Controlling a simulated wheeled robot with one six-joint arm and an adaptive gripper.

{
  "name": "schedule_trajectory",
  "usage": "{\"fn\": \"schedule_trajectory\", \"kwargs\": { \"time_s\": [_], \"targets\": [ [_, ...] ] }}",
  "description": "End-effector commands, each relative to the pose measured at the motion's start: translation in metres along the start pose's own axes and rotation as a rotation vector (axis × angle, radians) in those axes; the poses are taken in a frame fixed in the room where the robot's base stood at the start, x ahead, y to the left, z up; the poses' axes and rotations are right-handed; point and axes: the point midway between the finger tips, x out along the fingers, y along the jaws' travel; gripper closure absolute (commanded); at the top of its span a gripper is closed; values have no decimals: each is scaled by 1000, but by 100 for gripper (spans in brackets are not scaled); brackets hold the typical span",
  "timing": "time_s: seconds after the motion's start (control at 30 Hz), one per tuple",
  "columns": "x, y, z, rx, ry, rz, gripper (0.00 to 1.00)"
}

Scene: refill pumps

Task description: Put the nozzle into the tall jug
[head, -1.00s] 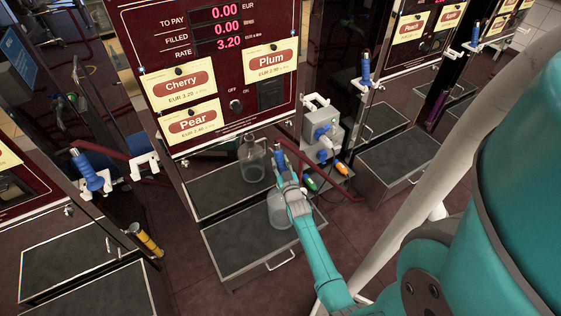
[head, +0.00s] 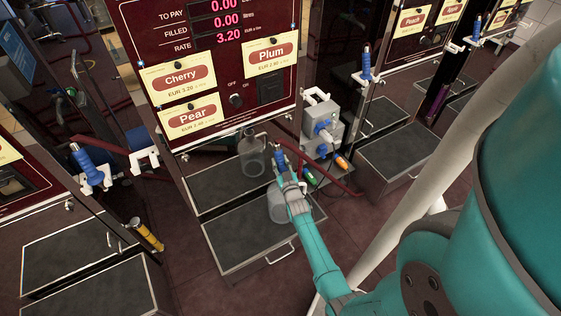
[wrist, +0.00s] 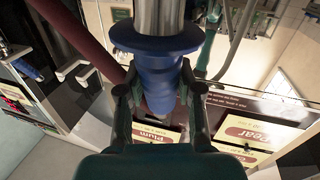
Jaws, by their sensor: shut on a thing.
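My gripper (head: 284,176) is shut on the blue nozzle (head: 278,154), in front of the pump's shelves. In the wrist view the nozzle (wrist: 154,75) sits between the fingers of my gripper (wrist: 157,100), with its blue collar and metal tube toward the top of the picture. A clear, narrow-necked jug (head: 251,158), apparently the tall jug, stands upright on the upper shelf, just left of the nozzle. The nozzle appears outside this jug; their exact gap cannot be told. A second clear container (head: 276,207) stands on the lower shelf, partly hidden by my arm.
The pump panel (head: 215,75) with Cherry, Plum and Pear labels rises behind the shelves. A grey box (head: 320,122) with blue, green and orange fittings is to the right. A dark red hose (head: 335,184) runs nearby. The lower shelf's left part (head: 240,238) is clear.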

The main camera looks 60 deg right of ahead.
Motion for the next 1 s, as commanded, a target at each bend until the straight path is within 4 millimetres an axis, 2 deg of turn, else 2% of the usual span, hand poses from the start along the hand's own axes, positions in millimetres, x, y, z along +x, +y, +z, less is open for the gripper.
{"fn": "schedule_trajectory", "kwargs": {
  "time_s": [0.6,0.63,0.7,0.73,1.0],
  "targets": [
    [1,-2,20,0,2,0,100],
    [1,-2,19,0,2,0,57],
    [1,-2,19,0,2,0,40],
    [1,-2,19,0,2,0,36],
    [0,-2,20,0,0,0,36]
  ]
}}
